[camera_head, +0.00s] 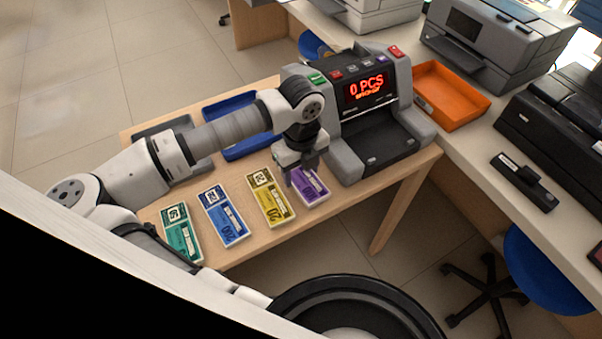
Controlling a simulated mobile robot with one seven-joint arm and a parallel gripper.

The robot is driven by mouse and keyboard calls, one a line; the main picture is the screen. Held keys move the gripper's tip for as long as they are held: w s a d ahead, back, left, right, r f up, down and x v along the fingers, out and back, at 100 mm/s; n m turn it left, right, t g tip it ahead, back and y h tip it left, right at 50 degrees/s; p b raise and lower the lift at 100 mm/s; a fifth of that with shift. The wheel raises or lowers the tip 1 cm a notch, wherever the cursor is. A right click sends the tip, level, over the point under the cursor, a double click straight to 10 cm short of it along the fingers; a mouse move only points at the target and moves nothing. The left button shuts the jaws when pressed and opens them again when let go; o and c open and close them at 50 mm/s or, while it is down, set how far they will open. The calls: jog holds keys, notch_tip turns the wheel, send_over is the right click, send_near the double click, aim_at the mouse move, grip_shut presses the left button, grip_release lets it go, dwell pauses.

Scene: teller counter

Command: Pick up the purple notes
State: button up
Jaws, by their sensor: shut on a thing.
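The purple notes (315,192) are a flat bundle at the right end of a row of note bundles on the wooden table. My gripper (301,182) points down over the bundle and is shut on it. The gripper and wrist hide the bundle's upper left part. I cannot tell whether the bundle is clear of the table.
Yellow notes (268,199), blue notes (226,219) and green notes (181,235) lie to the left. Behind are a blue tray (236,105), a grey tray (203,163) and a counting machine (345,120) reading "0 PCS". An orange tray (455,82) is on the counter.

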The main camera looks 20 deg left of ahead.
notch_tip(320, 180, up, 19)
jog(key=b, duration=0.2)
jog(key=shift+w+f, duration=0.15)
